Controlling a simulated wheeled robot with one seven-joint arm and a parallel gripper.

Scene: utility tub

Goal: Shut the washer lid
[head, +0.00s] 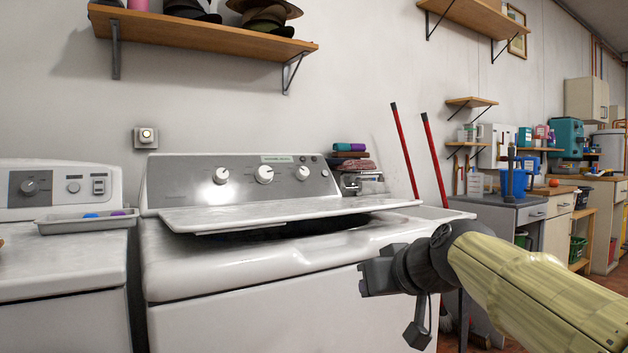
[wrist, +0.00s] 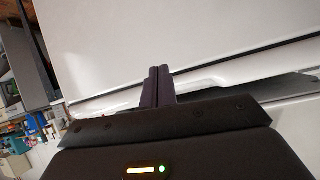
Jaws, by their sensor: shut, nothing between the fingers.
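The white washer (head: 290,310) stands in the middle of the head view. Its lid (head: 290,210) is nearly down but still raised at the front, with a dark gap (head: 270,232) between it and the washer top. My gripper (head: 366,281) is in front of the washer's right part, lower than the lid's front edge. Its fingers (wrist: 158,84) are together and empty in the wrist view. White panels of the washer (wrist: 200,35) fill much of that view, with a dark slit by the fingertips. I cannot tell whether the fingers touch anything.
A second white machine (head: 60,265) stands to the left, with a grey tray (head: 85,222) on top. Folded cloths (head: 350,160) are stacked behind the washer's right side. Two red poles (head: 405,150) lean on the wall. A shelf with hats (head: 200,33) hangs above.

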